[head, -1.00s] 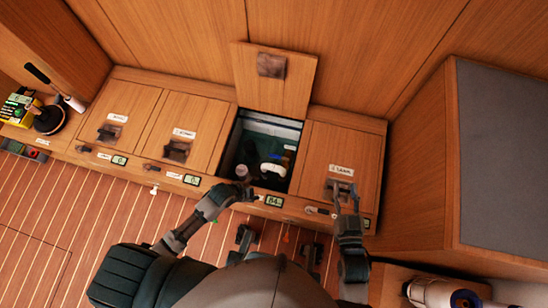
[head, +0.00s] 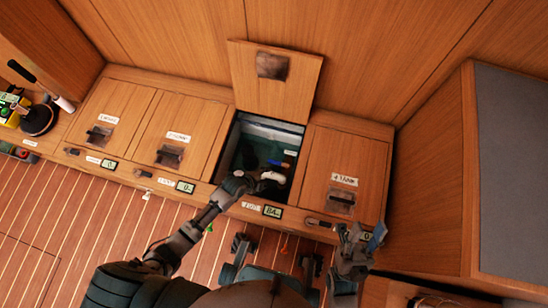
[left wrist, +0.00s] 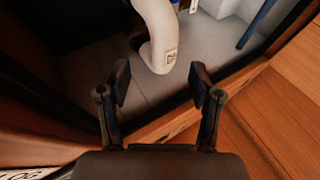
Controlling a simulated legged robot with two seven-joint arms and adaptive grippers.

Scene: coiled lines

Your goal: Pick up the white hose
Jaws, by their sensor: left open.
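The white hose (head: 272,177) lies inside the open locker in the bench. In the left wrist view its curved white end (left wrist: 160,38), with a small printed label, is just beyond my fingertips and between them in the picture. My left gripper (head: 252,182) is at the locker's front opening, left of the hose in the head view. In the left wrist view its two fingers (left wrist: 161,80) are apart with nothing between them. My right gripper (head: 362,238) is in front of the rightmost locker, away from the hose; its jaw state is unclear.
The open locker's lid (head: 275,90) stands up against the back wall. Closed lids with labels and latches flank it, such as the right one (head: 345,160). A blue item (left wrist: 257,22) is in the locker. A wooden cabinet (head: 435,180) stands at right.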

